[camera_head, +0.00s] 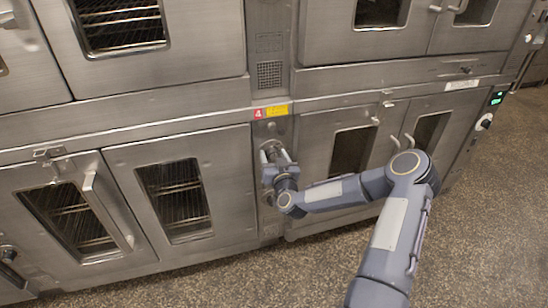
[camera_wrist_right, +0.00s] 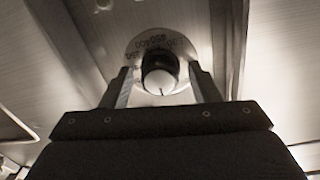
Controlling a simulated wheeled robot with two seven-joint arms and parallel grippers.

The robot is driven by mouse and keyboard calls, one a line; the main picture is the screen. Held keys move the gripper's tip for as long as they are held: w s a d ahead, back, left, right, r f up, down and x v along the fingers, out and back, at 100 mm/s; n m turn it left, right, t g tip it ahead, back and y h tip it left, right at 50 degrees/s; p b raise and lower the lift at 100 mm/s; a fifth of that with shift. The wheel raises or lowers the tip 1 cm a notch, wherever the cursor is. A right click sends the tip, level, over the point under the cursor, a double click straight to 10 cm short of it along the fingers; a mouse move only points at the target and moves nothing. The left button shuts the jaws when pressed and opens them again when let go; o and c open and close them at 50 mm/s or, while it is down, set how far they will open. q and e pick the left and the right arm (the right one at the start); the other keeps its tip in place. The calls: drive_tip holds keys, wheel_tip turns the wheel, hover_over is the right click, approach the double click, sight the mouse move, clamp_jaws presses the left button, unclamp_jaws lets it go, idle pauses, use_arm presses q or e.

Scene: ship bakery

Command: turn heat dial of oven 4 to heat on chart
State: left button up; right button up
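The panel of oven 4 has a red tag (camera_head: 258,113) with a 4 and a yellow label (camera_head: 277,110) beside it. Below them my right gripper (camera_head: 270,150) reaches to the panel and hides most of the dial in the head view. My right gripper's fingers stand apart, one on each side of the dial, with gaps showing. My left gripper is not in view. No heat chart can be made out.
Steel oven doors flank the panel: a left door (camera_head: 222,195) and a right door (camera_head: 310,165), with handles and windows. A vent grille (camera_head: 269,75) is above. The speckled floor (camera_head: 500,220) is clear.

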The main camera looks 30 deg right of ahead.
drive_tip(key=c, duration=0.8)
